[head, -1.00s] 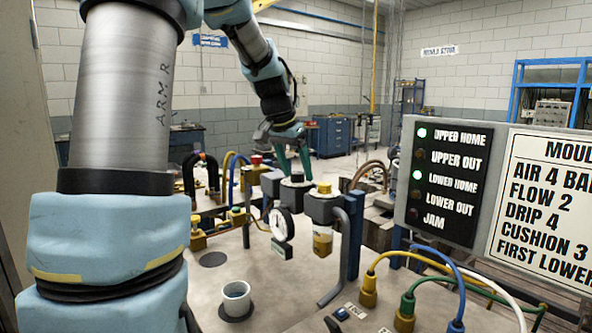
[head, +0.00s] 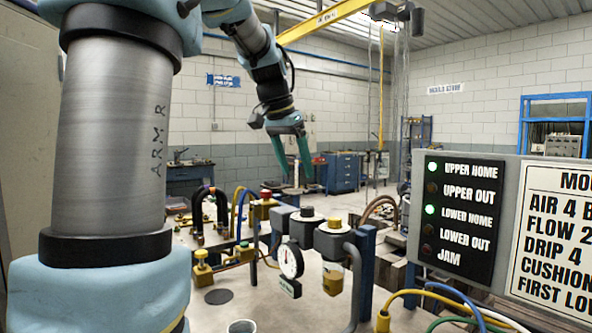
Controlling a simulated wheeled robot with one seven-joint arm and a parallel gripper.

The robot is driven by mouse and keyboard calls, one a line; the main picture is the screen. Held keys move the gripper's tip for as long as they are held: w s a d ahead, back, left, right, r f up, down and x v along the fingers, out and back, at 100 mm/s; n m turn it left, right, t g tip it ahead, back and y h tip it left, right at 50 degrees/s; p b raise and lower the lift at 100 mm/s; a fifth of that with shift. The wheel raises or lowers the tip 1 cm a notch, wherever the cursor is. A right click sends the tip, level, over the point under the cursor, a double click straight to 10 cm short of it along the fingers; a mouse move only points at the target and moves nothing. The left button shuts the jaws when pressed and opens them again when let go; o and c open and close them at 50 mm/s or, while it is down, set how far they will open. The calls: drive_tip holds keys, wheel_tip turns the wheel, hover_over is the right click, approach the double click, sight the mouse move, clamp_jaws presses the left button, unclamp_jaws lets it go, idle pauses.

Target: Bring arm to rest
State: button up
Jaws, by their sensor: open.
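My gripper (head: 297,181) hangs from my arm near the middle of the head view. Its two teal fingers point down and stand apart, with nothing between them. It is raised above and behind the grey valve blocks with black and yellow knobs (head: 335,240); the picture does not settle the exact gap to them. My arm's large grey link fills the left side and hides part of the room behind it.
A pressure gauge (head: 291,261) stands on the bench (head: 225,319). A white cup (head: 241,326) is at the bottom edge. A lamp panel (head: 456,213) shows UPPER HOME and LOWER HOME lit green. Coloured hoses run at lower right. Open floor lies behind.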

drive_tip(key=s+a+f+n+y, duration=0.1)
drive_tip(key=s+a+f, duration=0.3)
drive_tip(key=f, duration=0.5)
drive_tip(key=s+a+f+n+g+y, duration=0.1)
drive_tip(key=s+a+f+n, duration=0.3)
drive_tip(key=s+f, duration=0.3)
drive_tip(key=s+a+f+n+y, duration=0.1)
drive_tip(key=s+a+f, duration=0.3)
drive_tip(key=f, duration=0.7)
drive_tip(key=shift+s+a+f+n+g, duration=0.1)
drive_tip(key=shift+s+f+n+g, duration=0.1)
drive_tip(key=shift+s+n, duration=0.25)
drive_tip(key=shift+s+f+n+g, duration=0.15)
drive_tip(key=shift+s+n, duration=0.2)
drive_tip(key=shift+s, duration=0.2)
